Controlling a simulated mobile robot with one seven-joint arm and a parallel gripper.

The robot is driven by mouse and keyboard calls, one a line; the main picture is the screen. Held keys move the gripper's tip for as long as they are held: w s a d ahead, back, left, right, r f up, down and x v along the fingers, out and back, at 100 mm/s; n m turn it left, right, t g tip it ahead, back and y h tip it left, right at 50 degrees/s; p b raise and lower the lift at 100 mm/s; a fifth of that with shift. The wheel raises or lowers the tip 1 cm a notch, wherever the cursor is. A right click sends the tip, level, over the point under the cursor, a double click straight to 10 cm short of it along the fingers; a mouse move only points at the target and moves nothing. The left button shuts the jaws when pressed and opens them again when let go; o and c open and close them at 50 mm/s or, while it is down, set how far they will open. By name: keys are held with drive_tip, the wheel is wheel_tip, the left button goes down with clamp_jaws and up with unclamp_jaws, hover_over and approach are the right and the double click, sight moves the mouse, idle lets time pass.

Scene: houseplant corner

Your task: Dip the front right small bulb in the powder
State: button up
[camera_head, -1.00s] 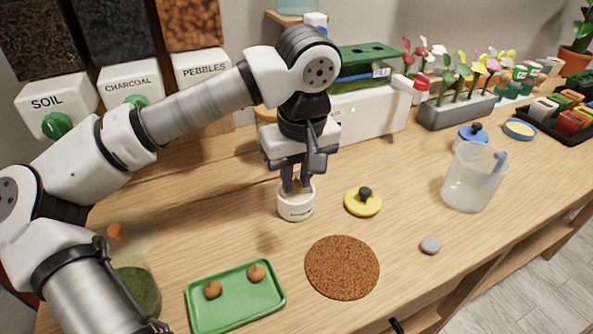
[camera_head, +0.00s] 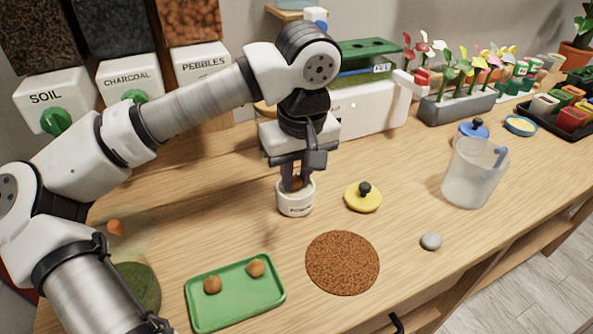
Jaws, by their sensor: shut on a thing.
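My gripper (camera_head: 294,183) points down into the mouth of a small white pot (camera_head: 295,206) with dark lettering. It is shut on a small brown bulb (camera_head: 297,183), which shows between the fingers at the pot's rim. The fingertips and the bulb's lower part are hidden, and I cannot see the powder inside. A green tray (camera_head: 237,300) at the front left holds two other small brown bulbs, one at left (camera_head: 212,284) and one at right (camera_head: 256,268). The yellow lid (camera_head: 363,199) with a black knob lies right of the pot.
A round brown mat (camera_head: 342,263) lies in front of the pot. A grey stone (camera_head: 431,241) and a clear jug (camera_head: 474,172) stand to the right. A white machine (camera_head: 375,110) is behind the gripper.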

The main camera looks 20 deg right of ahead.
drive_tip(key=shift+f+b, duration=0.5)
idle(1.4)
drive_tip(key=shift+r, duration=0.1)
drive_tip(key=shift+r+p, duration=2.45)
drive_tip(key=shift+r, duration=1)
